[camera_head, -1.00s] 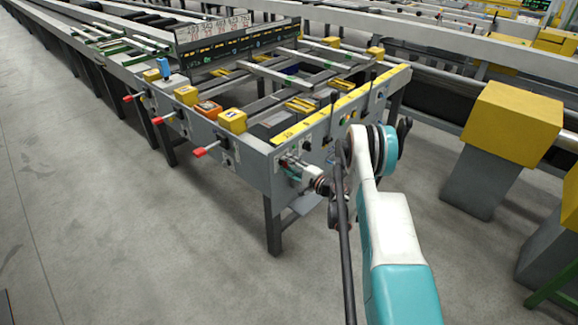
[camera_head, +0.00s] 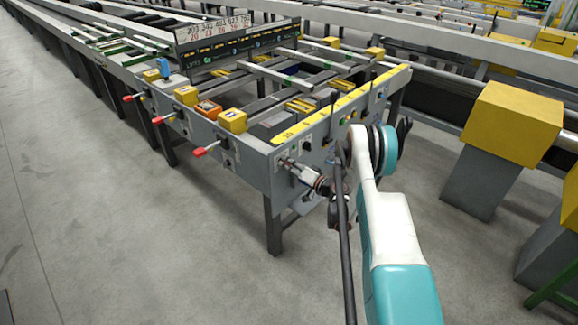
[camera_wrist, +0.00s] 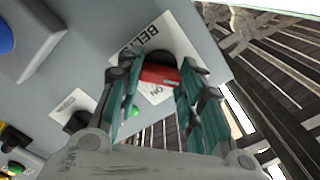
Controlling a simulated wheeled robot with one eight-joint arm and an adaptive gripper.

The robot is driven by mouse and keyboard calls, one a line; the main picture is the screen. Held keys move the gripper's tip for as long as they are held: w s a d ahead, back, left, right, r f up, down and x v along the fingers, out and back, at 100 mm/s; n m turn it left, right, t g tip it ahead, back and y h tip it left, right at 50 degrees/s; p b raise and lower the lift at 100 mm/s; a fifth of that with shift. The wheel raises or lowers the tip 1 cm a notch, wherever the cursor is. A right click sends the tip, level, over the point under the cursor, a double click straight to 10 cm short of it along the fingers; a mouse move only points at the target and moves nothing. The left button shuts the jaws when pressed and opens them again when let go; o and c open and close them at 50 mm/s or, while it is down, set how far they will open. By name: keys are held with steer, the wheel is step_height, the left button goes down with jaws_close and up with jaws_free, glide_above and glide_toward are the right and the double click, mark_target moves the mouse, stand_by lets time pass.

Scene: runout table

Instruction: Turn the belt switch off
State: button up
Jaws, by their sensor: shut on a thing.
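The belt switch (camera_wrist: 159,75) is a red handle on a round black base, set in a white label plate that reads "BEL…" and "ON". It is on the grey end panel (camera_head: 275,187) of the runout table. My gripper (camera_wrist: 153,82) has its two teal fingers on either side of the red handle and is shut on it. In the head view my gripper (camera_head: 289,166) is at the near corner of the end panel. The switch itself is too small and covered there to make out.
Red-tipped levers (camera_head: 205,150) stick out from the table's left side. Open grey floor (camera_head: 120,240) lies to the left.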

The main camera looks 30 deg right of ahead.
steer(key=shift+f+n, duration=0.1)
steer(key=shift+n, duration=0.5)
steer(key=o, duration=1.1)
steer(key=shift+c, duration=0.2)
steer(key=shift+r, duration=5.05)
